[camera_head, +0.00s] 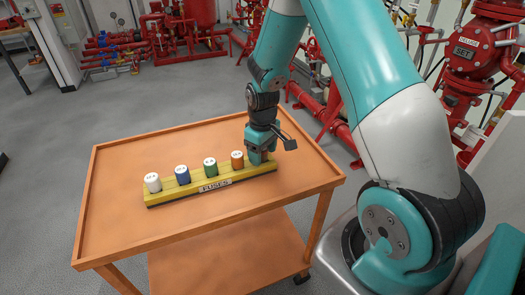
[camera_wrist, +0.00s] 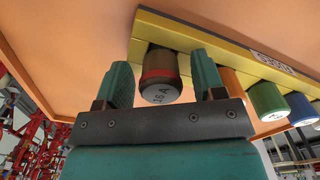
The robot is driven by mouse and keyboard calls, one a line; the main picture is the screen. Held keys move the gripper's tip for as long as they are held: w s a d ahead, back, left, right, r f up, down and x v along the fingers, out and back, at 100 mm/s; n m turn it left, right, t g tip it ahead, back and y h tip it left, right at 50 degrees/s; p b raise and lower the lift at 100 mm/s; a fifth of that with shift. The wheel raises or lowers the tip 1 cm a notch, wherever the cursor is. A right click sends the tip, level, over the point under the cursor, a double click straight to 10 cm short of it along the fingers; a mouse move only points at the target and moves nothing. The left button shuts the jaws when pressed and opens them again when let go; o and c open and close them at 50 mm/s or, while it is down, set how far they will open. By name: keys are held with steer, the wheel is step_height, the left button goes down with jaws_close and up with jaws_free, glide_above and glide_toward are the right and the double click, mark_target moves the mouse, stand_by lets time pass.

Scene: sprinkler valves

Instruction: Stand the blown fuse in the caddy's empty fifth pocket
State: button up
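The yellow caddy (camera_head: 165,197) lies on the orange cart top, with white, blue, green and orange fuses upright in a row. My gripper (camera_head: 262,157) is pointed down at its right end, hiding the fifth pocket in the head view. In the wrist view, the blown fuse (camera_wrist: 160,80), dark grey with a red band and a "16 A" end, is between the fingers of my gripper (camera_wrist: 161,82). Its far end meets the caddy (camera_wrist: 190,38) at the end pocket and it looks upright there. A narrow gap shows between the fuse and each finger, so the gripper looks open around it.
The orange fuse (camera_head: 237,159) is the nearest neighbour to my gripper, with the green fuse (camera_head: 210,166) beyond it. The cart top (camera_head: 120,160) is clear around the caddy and has a raised rim. Red pipework (camera_head: 180,25) stands behind, away from the cart.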

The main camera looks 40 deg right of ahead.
step_height(320, 180, up, 11)
steer(key=shift+r, duration=0.15)
steer(key=s+a+r+n+y, duration=0.1)
steer(key=s+a+r, duration=0.3)
steer(key=a, duration=0.3)
steer(key=s+a+r+n+y, duration=0.1)
steer(key=s+a+r, duration=0.35)
steer(key=a, duration=0.25)
steer(key=s+a+r+n+y, duration=0.2)
steer(key=s+a, duration=0.6)
steer(key=s, duration=0.5)
steer(key=shift+s+a+r, duration=0.25)
steer(key=shift+s+r, duration=0.1)
steer(key=shift+r, duration=0.05)
steer(key=shift+d, duration=0.1)
